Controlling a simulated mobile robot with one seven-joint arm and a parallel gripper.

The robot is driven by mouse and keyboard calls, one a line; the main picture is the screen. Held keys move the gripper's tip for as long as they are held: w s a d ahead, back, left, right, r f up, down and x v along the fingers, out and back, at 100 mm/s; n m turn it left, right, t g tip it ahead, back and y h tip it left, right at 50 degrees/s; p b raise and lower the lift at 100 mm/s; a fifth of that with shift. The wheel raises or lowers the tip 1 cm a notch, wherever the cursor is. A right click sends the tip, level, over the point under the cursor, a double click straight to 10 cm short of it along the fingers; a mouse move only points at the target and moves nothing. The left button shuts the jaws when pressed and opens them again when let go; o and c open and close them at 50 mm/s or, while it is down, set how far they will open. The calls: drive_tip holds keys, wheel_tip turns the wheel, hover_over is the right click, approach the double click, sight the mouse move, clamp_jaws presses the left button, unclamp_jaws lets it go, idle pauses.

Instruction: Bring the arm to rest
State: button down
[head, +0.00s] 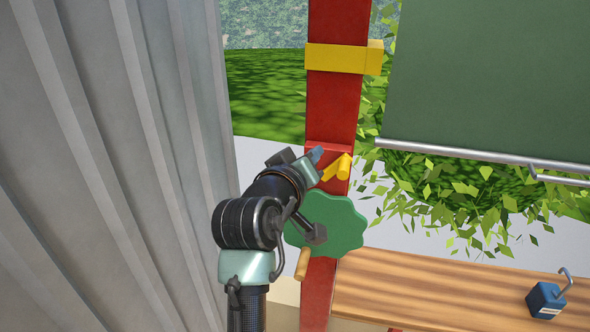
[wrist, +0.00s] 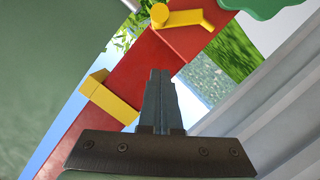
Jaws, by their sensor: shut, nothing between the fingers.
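My gripper (head: 317,155) is in front of the red post in the head view, close to a yellow lever (head: 341,168) on the post. In the wrist view my gripper (wrist: 160,78) has its two fingers together, with nothing between them. The yellow lever (wrist: 183,18) lies just beyond the fingertips there. I cannot tell whether the fingers touch the post or lever. My arm reaches up from the bottom of the head view and partly covers a green scalloped wheel (head: 338,228), which has a tan handle (head: 302,264).
The red post (head: 334,105) carries a yellow band (head: 336,58). A grey corrugated wall (head: 100,150) stands close on the left. A dark green panel (head: 490,75) with a metal bar (head: 480,156) hangs at right. A wooden bench (head: 430,290) holds a blue hooked block (head: 545,300).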

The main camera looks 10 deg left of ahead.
drive_tip(key=d+b+v, duration=0.1)
drive_tip(key=b+v, duration=0.1)
drive_tip(key=v, duration=0.4)
drive_tip(key=s+d+r+m+t+y+b, duration=0.1)
drive_tip(key=s+d+r+m+t+b, duration=0.15)
drive_tip(key=r, duration=0.45)
drive_tip(key=s+d+r+m+t+b, duration=0.1)
drive_tip(key=s+d+r+m+t, duration=0.1)
drive_tip(key=s+d+r+t, duration=0.35)
drive_tip(key=s+d+r+m+t+y+b, duration=0.1)
drive_tip(key=s+r+t, duration=0.2)
drive_tip(key=s+r, duration=0.7)
drive_tip(key=shift+d+r+t, duration=0.25)
drive_tip(key=shift+r+t, duration=0.15)
drive_tip(key=shift+r, duration=0.1)
drive_tip(key=shift+s+y, duration=0.15)
drive_tip(key=shift+y, duration=0.15)
